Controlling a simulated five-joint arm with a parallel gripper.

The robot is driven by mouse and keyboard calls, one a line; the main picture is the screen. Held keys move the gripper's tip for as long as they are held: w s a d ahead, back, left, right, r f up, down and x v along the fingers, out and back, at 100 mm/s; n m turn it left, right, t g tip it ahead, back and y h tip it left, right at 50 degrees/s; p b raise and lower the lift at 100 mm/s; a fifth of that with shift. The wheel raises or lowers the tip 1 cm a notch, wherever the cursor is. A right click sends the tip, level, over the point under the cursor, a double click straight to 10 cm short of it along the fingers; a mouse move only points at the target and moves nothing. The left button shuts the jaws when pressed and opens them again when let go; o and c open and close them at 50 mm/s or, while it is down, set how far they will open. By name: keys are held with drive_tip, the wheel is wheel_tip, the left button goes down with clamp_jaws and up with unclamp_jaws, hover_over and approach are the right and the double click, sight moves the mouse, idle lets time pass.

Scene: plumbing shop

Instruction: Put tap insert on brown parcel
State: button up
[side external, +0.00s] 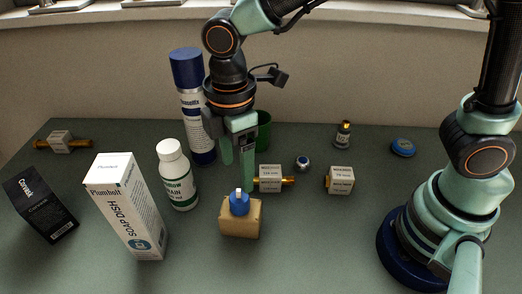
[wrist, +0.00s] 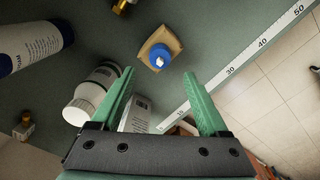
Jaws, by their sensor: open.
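The brown parcel (side external: 240,225) is a small tan block standing on the green-grey bench near the middle. A blue piece with a pale stem, which looks like the tap insert (side external: 239,203), sits upright on top of it. In the wrist view the tap insert (wrist: 160,55) lies within the outline of the brown parcel (wrist: 149,44). My gripper (side external: 238,175) is open and empty, pointing down just above and behind the parcel in the side view. In the wrist view my gripper (wrist: 160,73) has its fingertips on either side, short of the insert and apart from it.
A white bottle (side external: 177,180) and a tall soap dish box (side external: 126,205) stand left of the parcel. A blue-capped canister (side external: 190,105) and green cup (side external: 264,130) are behind. Labelled brass fittings (side external: 270,178) lie close right.

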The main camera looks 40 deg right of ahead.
sight(239, 189)
wheel_tip(239, 189, up, 3)
drive_tip(key=shift+r, duration=0.1)
drive_tip(key=d+r+m+t, duration=0.2)
drive_tip(key=d+m, duration=0.6)
drive_tip(key=d, duration=0.3)
drive_tip(key=s+d+r+m+t, duration=0.1)
drive_tip(key=d+r+m+t, duration=0.2)
drive_tip(key=d+m, duration=0.4)
drive_tip(key=d, duration=0.4)
drive_tip(key=shift+d+r+m+t, duration=0.2)
drive_tip(key=shift+d+m+t, duration=0.1)
drive_tip(key=shift+d+m, duration=0.1)
